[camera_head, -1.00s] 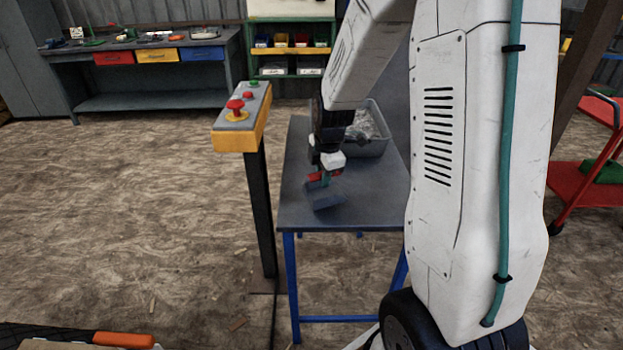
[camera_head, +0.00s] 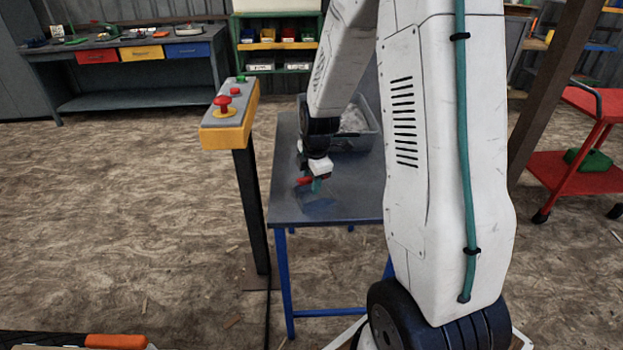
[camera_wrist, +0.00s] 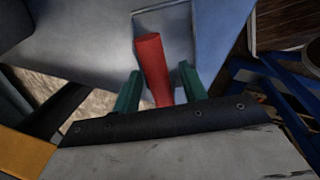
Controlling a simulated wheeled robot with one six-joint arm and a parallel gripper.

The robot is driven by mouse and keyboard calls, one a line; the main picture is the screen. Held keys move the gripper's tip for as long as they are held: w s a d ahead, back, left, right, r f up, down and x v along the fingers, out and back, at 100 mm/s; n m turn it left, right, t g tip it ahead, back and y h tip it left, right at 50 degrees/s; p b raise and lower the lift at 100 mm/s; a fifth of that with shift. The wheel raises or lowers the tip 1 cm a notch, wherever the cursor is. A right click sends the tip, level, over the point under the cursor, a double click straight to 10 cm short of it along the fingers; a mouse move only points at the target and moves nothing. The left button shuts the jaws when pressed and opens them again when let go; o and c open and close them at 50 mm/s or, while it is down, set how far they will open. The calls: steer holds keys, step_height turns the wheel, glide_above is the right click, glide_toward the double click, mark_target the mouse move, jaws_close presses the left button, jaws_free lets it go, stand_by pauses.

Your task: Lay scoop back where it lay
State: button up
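The scoop has a red handle and a dark blue-grey pan (camera_head: 318,204). The pan is just below my gripper, low over or touching the table top (camera_head: 352,190); I cannot tell which. My gripper (camera_head: 312,184) has green fingers and points down near the table's left side. In the wrist view, the red handle (camera_wrist: 150,62) lies between the two green fingers of my gripper (camera_wrist: 160,72), its end showing past their tips. The fingers are close around it, though contact is not clear on both sides.
A grey bin (camera_head: 358,137) with pale contents stands at the back of the table. A yellow-and-grey control box (camera_head: 228,125) with red and green buttons stands on a post just left. A red trolley (camera_head: 575,170) is far right. The table's front is clear.

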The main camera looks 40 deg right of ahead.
step_height(320, 180, up, 11)
steer(key=s, duration=0.2)
steer(key=s+a+r+m, duration=0.4)
steer(key=s+a+r, duration=0.2)
steer(key=s+a+r+m, duration=0.1)
steer(key=s+a+m, duration=0.2)
steer(key=s, duration=0.3)
steer(key=s+a+r+m, duration=0.2)
steer(key=s+a+m, duration=0.1)
steer(key=s, duration=0.4)
steer(key=s+a+r+m+g, duration=0.1)
steer(key=s+a+r+m, duration=0.1)
steer(key=s+m, duration=0.3)
steer(key=shift+s+a+m, duration=0.3)
steer(key=shift+s+a, duration=0.5)
steer(key=shift+a, duration=0.1)
